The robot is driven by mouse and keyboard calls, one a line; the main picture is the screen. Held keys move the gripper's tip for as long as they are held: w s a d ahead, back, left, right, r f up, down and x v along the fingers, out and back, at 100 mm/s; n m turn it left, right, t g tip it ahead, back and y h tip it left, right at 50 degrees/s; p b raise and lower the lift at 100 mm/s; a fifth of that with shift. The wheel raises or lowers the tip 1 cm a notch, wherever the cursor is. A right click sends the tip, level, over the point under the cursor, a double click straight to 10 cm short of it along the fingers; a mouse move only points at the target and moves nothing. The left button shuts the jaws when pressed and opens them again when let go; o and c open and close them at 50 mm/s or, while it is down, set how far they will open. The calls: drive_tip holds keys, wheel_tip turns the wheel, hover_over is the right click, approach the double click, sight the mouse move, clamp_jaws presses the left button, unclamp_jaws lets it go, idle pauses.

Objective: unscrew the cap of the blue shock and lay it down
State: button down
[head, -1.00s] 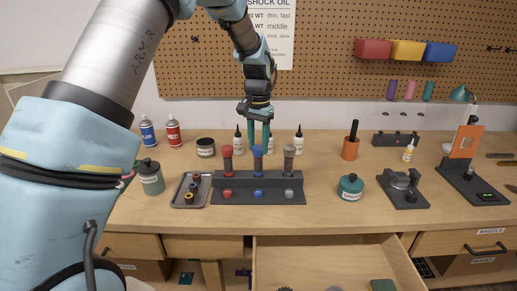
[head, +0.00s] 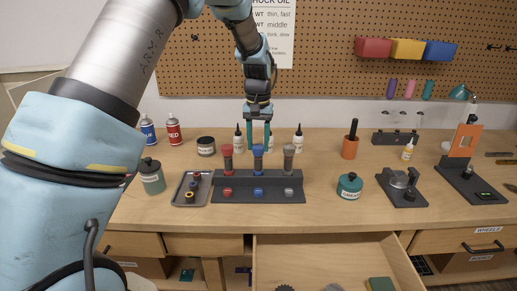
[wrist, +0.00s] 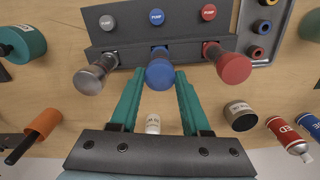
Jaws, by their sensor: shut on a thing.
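The blue shock (head: 258,164) stands upright in the middle of the dark stand (head: 230,193), with its blue cap (head: 258,149) on top. In the wrist view the blue cap (wrist: 159,75) lies between the two teal fingertips. My gripper (head: 258,147) points down and is shut on the blue cap; in the wrist view my gripper (wrist: 160,72) has one finger on either side of it. The cap is in line with the shock body; I cannot tell whether its thread is still engaged.
A red-capped shock (head: 227,152) and a grey-capped shock (head: 289,152) stand close on either side. A grey tray (head: 178,203) with small rings lies left of the stand. Bottles (head: 298,142) stand behind. Bare tabletop lies right of the stand, before the grease jar (head: 349,186).

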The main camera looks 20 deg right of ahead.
drive_tip(key=n+p, duration=0.1)
drive_tip(key=n, duration=0.2)
drive_tip(key=shift+r, duration=0.1)
drive_tip(key=shift+n, duration=0.6)
drive_tip(key=n, duration=0.4)
drive_tip(key=n, duration=0.4)
drive_tip(key=shift+n, duration=0.4)
